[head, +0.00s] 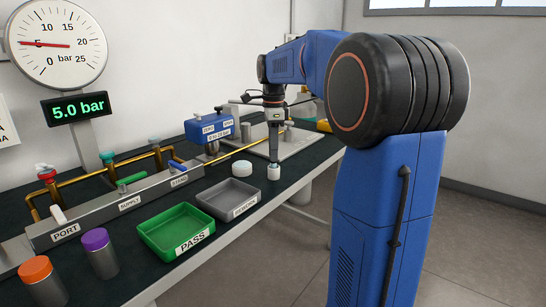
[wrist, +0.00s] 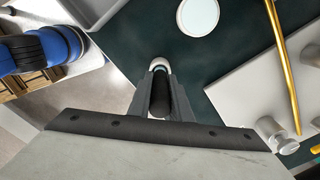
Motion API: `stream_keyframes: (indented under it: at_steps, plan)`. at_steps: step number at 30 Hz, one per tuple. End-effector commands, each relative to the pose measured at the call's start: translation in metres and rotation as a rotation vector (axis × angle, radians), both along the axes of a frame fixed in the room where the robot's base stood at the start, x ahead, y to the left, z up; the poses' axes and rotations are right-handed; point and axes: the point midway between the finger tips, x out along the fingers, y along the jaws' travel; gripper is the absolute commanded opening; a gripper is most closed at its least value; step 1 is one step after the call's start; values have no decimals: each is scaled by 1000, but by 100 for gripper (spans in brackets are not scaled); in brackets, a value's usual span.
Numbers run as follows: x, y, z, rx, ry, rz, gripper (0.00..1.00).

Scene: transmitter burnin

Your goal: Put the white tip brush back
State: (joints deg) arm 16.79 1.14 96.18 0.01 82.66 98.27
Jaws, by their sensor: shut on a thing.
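My gripper (head: 274,157) points straight down over the dark bench top near its front edge. In the wrist view its two fingers (wrist: 160,85) are closed on a dark, rounded shaft (wrist: 160,98), which appears to be the brush. A small white round piece (head: 273,174) is directly below the fingertips in the head view, and shows as a white rim (wrist: 159,63) around the shaft's far end in the wrist view. I cannot tell whether it is the brush's white tip or a cup around it. The fingers hide most of the brush.
A white disc (head: 243,169) lies close beside the gripper. A grey tray (head: 210,199) and a green PASS tray (head: 158,238) are nearer the camera. Behind are a brass rod (head: 237,151), a blue box (head: 209,127) and a pale plate (head: 303,137). The manifold (head: 122,207) lies left.

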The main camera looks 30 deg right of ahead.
Motion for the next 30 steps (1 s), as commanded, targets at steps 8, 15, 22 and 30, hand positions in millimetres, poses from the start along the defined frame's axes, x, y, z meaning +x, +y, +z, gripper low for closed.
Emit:
stream_keyframes:
  at_steps: [8,15,22,30]
  plan:
    - [0,0,-21,0,0,0,0]
    - [0,0,-23,0,1,0,0]
    - [0,0,-23,0,0,0,37]
    - [0,0,-18,0,-1,0,37]
